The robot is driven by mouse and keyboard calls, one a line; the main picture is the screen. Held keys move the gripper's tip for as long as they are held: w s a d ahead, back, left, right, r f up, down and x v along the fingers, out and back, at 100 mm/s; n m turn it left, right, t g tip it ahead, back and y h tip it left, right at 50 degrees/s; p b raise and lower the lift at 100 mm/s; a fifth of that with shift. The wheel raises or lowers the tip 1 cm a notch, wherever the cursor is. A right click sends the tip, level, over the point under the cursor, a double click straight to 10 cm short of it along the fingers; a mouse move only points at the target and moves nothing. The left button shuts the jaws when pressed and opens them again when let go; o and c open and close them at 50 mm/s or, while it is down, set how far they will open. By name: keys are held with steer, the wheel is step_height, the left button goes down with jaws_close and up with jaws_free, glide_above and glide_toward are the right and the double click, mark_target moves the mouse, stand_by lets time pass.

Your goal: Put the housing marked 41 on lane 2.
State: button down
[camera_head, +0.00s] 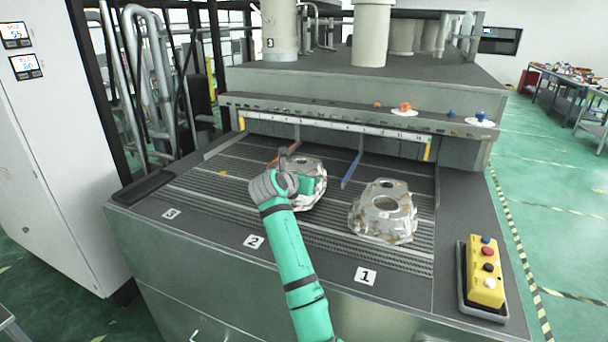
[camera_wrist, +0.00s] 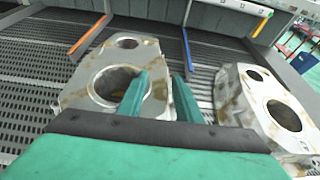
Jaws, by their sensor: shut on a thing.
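One mottled grey-brown cast housing (camera_head: 316,172) is at lane 2, between the orange and blue dividers, behind the "2" plate (camera_head: 254,241). My gripper (camera_head: 297,184) is shut on its wall. In the wrist view, one finger of my gripper (camera_wrist: 160,92) reaches into the large bore of this housing (camera_wrist: 78,92) and the other is outside. The housing looks upright; I cannot tell whether it rests on the slatted belt or hangs just above. A second, similar housing (camera_head: 384,215) stands on lane 1; it also shows in the wrist view (camera_wrist: 240,98). No number 41 is readable on either.
The orange divider (camera_wrist: 90,36) is left of the held housing and the blue divider (camera_head: 352,169) right of it. Lane 3, behind its "3" plate (camera_head: 171,213), is empty. A yellow button box (camera_head: 486,272) is at the right front. The machine opening lies behind.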

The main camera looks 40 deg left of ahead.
steer(key=shift+s+a+f, duration=0.1)
steer(key=shift+f, duration=0.8)
steer(key=c, duration=1.7)
jaws_free()
steer(key=shift+f, duration=0.25)
steer(key=o, duration=0.4)
steer(key=shift+o, duration=0.2)
steer(key=v, duration=1.2)
